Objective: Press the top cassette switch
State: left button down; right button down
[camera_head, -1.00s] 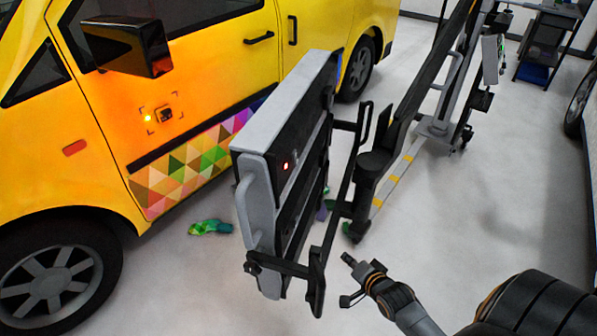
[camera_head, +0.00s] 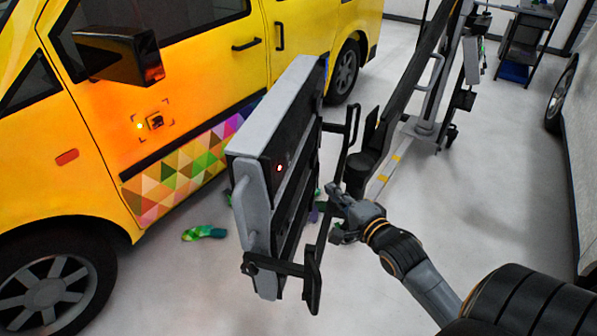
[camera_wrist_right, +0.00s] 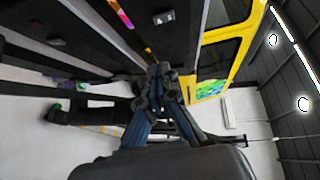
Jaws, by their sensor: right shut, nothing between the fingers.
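The heater panel (camera_head: 262,215), a grey frame with dark stacked cassettes, stands tilted in the middle of the head view. A small red light (camera_head: 279,168) glows on the top cassette (camera_head: 283,160). My right gripper (camera_head: 338,196) is shut and empty, to the right of the panel beside its black bracket. It appears apart from the red-lit spot. In the right wrist view, my right gripper (camera_wrist_right: 160,80) shows its fingers together. Small dark switch-like blocks sit on the cassette faces there, one near the top (camera_wrist_right: 163,17) and one at left (camera_wrist_right: 57,41). My left gripper is out of view.
The black bracket (camera_head: 314,265) and the arm of the stand (camera_head: 405,95) are close to my right arm. A yellow van (camera_head: 100,120) with a patterned strip stands behind the panel. A green scrap (camera_head: 203,233) lies on the floor.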

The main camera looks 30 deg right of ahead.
jog(key=p, duration=0.1)
send_near(287, 160)
jog(key=w+d+f, duration=0.3)
jog(key=w+d, duration=0.1)
jog(key=d, duration=0.1)
jog(key=w+a, duration=0.2)
jog(key=a, duration=0.1)
jog(key=shift+w+f+p, duration=0.2)
jog(key=shift+w+p, duration=0.1)
jog(key=shift+p, duration=0.05)
jog(key=shift+d, duration=0.1)
jog(key=shift+w+a+f+t+b, duration=0.15)
jog(key=shift+w+a+t+b, duration=0.15)
jog(key=shift+b, duration=0.2)
jog(key=shift+s, duration=0.1)
